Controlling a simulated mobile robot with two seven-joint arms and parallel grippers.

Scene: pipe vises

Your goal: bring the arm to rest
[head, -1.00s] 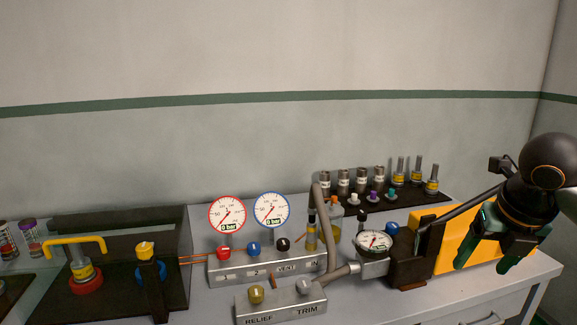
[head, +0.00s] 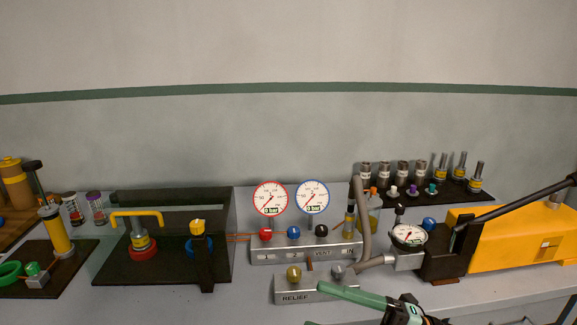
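My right gripper (head: 315,304) is at the bottom edge of the head view, in front of the bench's RELIEF/TRIM block (head: 318,289). Its green fingers point left. The upper finger shows almost whole, and only a sliver of the lower one shows, well apart from it. The gripper looks open, with nothing seen between the fingers. Its upper finger overlaps the block's front right part in the picture; I cannot tell whether they touch. The rest of the arm is mostly below the picture. My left gripper is not in view.
A yellow hand pump (head: 520,240) with a black lever stands at right, beside a small dial gauge (head: 409,234). Two round gauges (head: 270,199) rise behind a valve block (head: 335,253). A dark fixture with a yellow handle (head: 137,215) stands at left. Bare bench (head: 150,305) lies front left.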

